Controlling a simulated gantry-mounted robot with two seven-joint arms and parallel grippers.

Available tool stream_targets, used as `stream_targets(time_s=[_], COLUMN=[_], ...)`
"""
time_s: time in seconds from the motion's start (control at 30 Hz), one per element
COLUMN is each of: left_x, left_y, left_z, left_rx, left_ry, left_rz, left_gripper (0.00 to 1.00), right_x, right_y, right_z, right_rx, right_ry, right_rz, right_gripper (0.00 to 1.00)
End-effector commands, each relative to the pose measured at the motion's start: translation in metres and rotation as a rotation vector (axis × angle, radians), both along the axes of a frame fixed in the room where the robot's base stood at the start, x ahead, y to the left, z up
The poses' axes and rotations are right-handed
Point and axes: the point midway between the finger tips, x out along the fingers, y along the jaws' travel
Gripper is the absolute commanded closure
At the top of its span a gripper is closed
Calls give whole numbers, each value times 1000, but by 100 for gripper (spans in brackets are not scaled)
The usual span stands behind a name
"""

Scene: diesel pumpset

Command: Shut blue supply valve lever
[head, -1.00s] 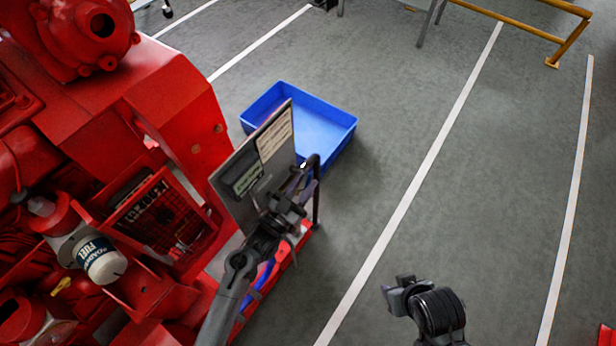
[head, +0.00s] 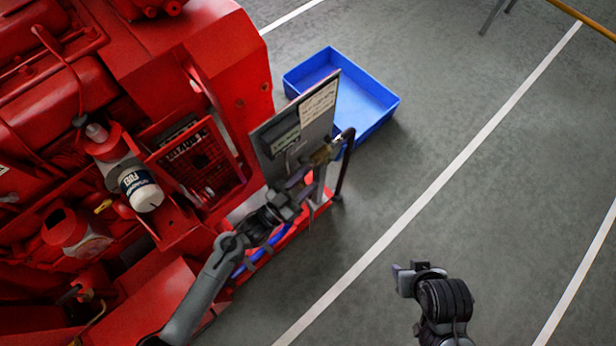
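My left gripper (head: 303,182) is in front of an upright grey panel (head: 272,135) with labels, beside the red pumpset. Its fingers overlap small dark fittings there, so I cannot tell whether it is open, shut or touching anything. A brass-coloured fitting (head: 326,153) and a dark curved hose (head: 346,165) show just beyond it. A blue strip (head: 273,238) shows low beside my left forearm; I cannot tell whether it is a hose or the valve lever. No blue lever is clearly seen. My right gripper (head: 407,279) is over bare floor at the lower right, its fingers unclear.
The red pumpset (head: 190,60) fills the left side, with a white fuel filter (head: 141,190) on it. A blue tray (head: 375,98) is on the floor behind the panel. Grey floor with white lines is free on the right.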

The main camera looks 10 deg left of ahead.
Motion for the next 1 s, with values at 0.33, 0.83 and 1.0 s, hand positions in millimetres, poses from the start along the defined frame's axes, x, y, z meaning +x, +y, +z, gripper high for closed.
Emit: stream_targets(time_s=[0.33, 0.83, 1.0], left_x=[14, 53, 74], left_y=[-14, -43, -61], left_z=[21, 16, 15], left_rx=[99, 155, 156], left_ry=[103, 191, 190], left_rz=[-17, 1, 0], left_gripper=[66, 66, 66], right_x=[0, 0, 0], right_y=[0, 2, 2], right_z=[32, 33, 27], right_rx=[1, 9, 9], right_ry=[3, 1, 1], right_rz=[-1, -6, -6], right_gripper=[57, 57, 57])
